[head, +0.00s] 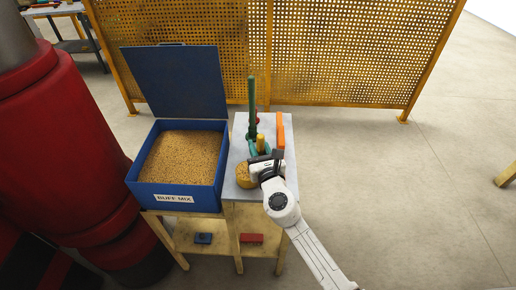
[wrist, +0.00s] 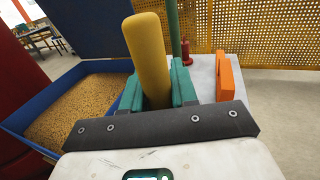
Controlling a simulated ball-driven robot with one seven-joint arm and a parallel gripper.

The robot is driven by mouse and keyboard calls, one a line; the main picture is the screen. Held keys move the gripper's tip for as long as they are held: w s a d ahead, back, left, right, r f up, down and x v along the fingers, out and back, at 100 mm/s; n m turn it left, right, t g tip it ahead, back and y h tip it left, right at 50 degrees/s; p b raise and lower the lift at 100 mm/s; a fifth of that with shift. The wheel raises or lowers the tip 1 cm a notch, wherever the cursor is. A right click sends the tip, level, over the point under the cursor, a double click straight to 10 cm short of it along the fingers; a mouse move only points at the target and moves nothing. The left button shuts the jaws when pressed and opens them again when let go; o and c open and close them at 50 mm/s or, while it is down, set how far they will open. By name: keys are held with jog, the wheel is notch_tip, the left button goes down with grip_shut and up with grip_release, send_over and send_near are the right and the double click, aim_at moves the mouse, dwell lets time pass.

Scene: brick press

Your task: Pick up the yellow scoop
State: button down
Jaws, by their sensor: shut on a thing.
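The yellow scoop shows in the head view as a thick handle (head: 260,142) and a round yellow part (head: 245,176) that looks like its bowl, at the near left of the grey table top. My gripper (head: 259,151) is over the table with its teal fingers shut on the handle. In the wrist view the yellow handle (wrist: 148,50) stands up, slightly tilted, between the two teal fingers (wrist: 157,90). The scoop's lower end is hidden there by the gripper body. I cannot tell whether the scoop touches the table.
An open blue bin (head: 174,198) labelled BUFF MIX, full of tan grains, stands to the left with its lid raised. A green upright bar (head: 252,100) and an orange piece (head: 281,131) are on the table (head: 240,130) behind. A yellow perforated fence (head: 350,50) stands beyond. Floor on the right is clear.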

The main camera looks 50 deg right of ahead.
jog(key=shift+r+p, duration=0.95)
jog(key=shift+r, duration=0.5)
jog(key=s+a+r+p, duration=0.4)
jog(key=s+r, duration=0.5)
jog(key=s, duration=0.4)
jog(key=shift+a+r+p, duration=0.2)
jog(key=shift+r+p, duration=0.1)
jog(key=shift+s, duration=0.1)
